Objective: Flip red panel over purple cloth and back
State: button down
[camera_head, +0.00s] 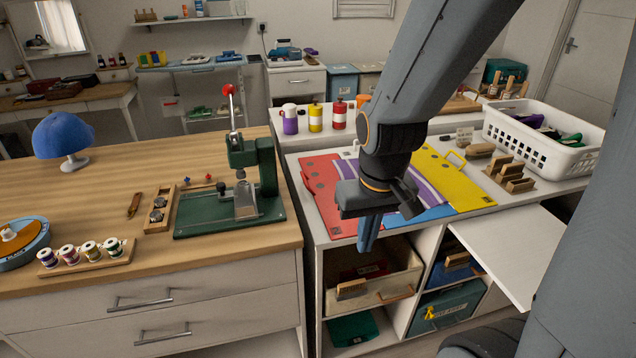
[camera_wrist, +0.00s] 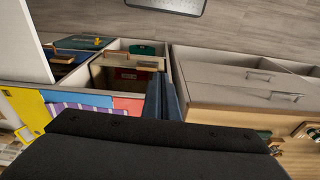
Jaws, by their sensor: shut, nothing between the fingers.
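The red panel (camera_head: 322,195) lies flat and open at the left of a folding board on the white cubby unit. A purple and white striped cloth (camera_head: 437,182) lies on the board's middle, over a blue panel (camera_head: 436,213). My arm hides part of both. In the wrist view the red panel (camera_wrist: 129,103) and the purple cloth (camera_wrist: 80,106) show at the left, partly cut off by my gripper's dark body. My gripper (camera_head: 368,244) is shut and empty, pointing down by the front edge of the unit, near the red panel's front corner. Its fingers also show together in the wrist view (camera_wrist: 165,98).
A yellow panel (camera_head: 462,187) lies flat at the board's right. A green press (camera_head: 240,185) stands on the wooden counter at left. A white basket (camera_head: 541,140) and brushes (camera_head: 510,174) are at right. Below are cubbies with an open bin (camera_head: 365,290); a white leaf (camera_head: 520,245) juts out in front.

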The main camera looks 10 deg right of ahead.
aim_at(321, 176)
jog(key=k, duration=0.5)
jog(key=u, duration=1.35)
jog(key=i, duration=0.7)
jog(key=z, duration=1.25)
jog(key=i, duration=0.45)
